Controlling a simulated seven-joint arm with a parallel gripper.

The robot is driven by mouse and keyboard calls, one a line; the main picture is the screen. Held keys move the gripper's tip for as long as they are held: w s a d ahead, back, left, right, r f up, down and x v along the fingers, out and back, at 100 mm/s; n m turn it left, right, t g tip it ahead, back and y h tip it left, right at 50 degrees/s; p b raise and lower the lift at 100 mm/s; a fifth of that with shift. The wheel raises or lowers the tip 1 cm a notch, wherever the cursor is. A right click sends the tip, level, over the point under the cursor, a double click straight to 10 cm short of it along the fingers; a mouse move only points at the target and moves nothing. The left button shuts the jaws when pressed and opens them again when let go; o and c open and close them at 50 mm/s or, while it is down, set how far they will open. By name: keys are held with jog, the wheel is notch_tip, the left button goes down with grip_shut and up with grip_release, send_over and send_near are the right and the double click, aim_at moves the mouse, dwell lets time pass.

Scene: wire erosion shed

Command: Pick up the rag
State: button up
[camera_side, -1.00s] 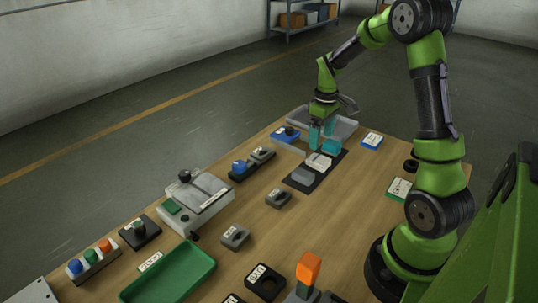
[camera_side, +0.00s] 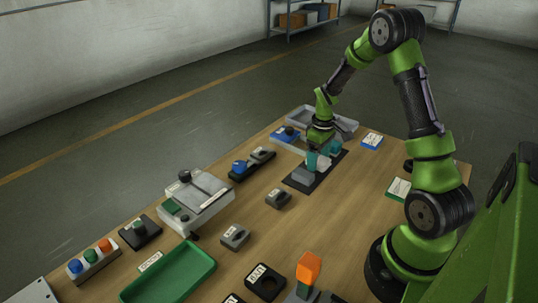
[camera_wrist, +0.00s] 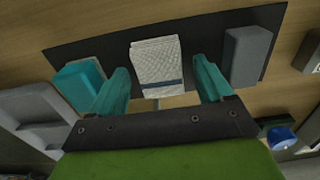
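The rag (camera_wrist: 157,62) is a folded white cloth with a dark blue stripe, lying on a dark mat (camera_wrist: 108,42). In the side view the rag (camera_side: 324,163) shows as a small pale patch, partly hidden by my gripper. My gripper (camera_wrist: 161,72) is open, with one teal finger on each side of the rag and a gap between each finger and the cloth. In the side view my gripper (camera_side: 318,158) is low over the mat, pointing down.
A grey block (camera_wrist: 248,56) lies on the mat beyond one finger, and a teal block (camera_wrist: 78,82) stands close outside the other. A grey tray (camera_side: 346,125) is behind. A blue item (camera_side: 372,141) lies to the right.

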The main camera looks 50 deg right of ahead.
aim_at(320, 159)
jog(key=c, duration=1)
jog(key=shift+o, duration=0.2)
jog(key=shift+r, duration=0.2)
jog(key=shift+r, duration=0.25)
jog(key=r, duration=0.3)
jog(key=shift+s+a, duration=0.2)
jog(key=shift+s, duration=0.05)
jog(key=s+a, duration=0.2)
jog(key=s, duration=0.2)
jog(key=s+a, duration=0.3)
jog(key=s, duration=0.1)
jog(key=s+a+r, duration=0.1)
jog(key=s+a, duration=0.2)
jog(key=s, duration=0.2)
jog(key=shift+a+r, duration=0.1)
jog(key=shift+a, duration=0.1)
